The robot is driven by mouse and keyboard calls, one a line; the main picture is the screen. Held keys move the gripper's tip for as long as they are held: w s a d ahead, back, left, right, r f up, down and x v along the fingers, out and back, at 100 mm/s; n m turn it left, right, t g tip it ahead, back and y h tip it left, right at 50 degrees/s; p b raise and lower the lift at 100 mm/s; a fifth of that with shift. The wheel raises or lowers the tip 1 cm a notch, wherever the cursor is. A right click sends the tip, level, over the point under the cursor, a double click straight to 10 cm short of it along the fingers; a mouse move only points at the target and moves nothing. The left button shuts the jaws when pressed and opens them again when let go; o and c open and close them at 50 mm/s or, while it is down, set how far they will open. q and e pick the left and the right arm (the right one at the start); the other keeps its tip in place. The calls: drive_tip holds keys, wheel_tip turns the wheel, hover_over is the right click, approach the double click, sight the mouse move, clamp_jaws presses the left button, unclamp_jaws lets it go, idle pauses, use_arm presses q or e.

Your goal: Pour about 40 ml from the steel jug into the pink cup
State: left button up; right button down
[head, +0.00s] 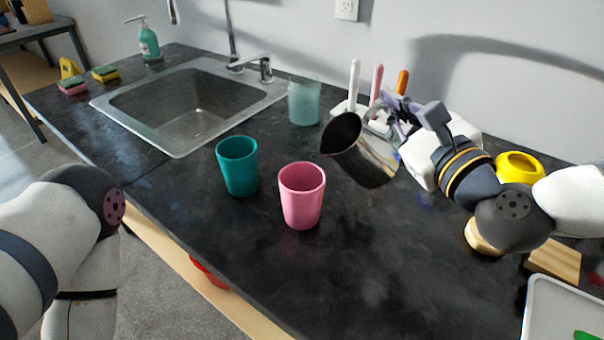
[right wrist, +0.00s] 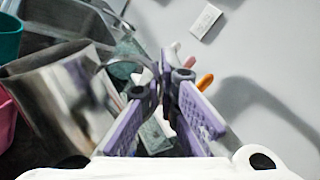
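The steel jug (head: 367,160) is tilted, with its dark mouth facing left toward the pink cup (head: 302,196). My right gripper (head: 403,112) is shut on the jug's handle. In the right wrist view the jug (right wrist: 62,92) is at the left, and its curved handle runs between the purple-padded fingers (right wrist: 165,82). The pink cup stands upright on the counter, lower left of the jug, with a gap between them. No stream shows, and the liquid level in the jug and cup cannot be made out. My left gripper is out of view; only part of its arm shows.
A teal cup (head: 238,168) stands left of the pink cup. A translucent tumbler (head: 304,103) is near the sink (head: 190,104). Upright handled tools (head: 376,82) stand behind the jug. A yellow object (head: 518,168) and wooden block (head: 554,262) are at right. The front counter (head: 330,280) is clear.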

idle(0.8)
drive_tip(key=d+f+m+b, duration=0.2)
drive_tip(key=f, duration=0.1)
drive_tip(key=w+d+f+m+b, duration=0.1)
drive_tip(key=d+f+m+b, duration=0.1)
drive_tip(key=f+b, duration=0.1)
drive_tip(key=w+d+f+m+b, duration=0.1)
drive_tip(key=d+f+m+b, duration=0.1)
drive_tip(key=f+m+b, duration=0.1)
drive_tip(key=shift+w+f, duration=0.1)
drive_tip(key=shift+f, duration=0.05)
drive_tip(key=shift+w+d+f+m+b, duration=0.1)
drive_tip(key=shift+d+f+m+b, duration=0.2)
drive_tip(key=shift+m+b, duration=0.4)
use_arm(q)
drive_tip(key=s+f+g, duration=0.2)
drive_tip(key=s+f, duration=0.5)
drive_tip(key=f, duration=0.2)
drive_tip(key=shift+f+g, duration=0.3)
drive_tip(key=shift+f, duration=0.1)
use_arm(e)
drive_tip(key=shift+d, duration=0.1)
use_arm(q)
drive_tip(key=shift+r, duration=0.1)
use_arm(e)
drive_tip(key=shift+r, duration=0.1)
idle(0.6)
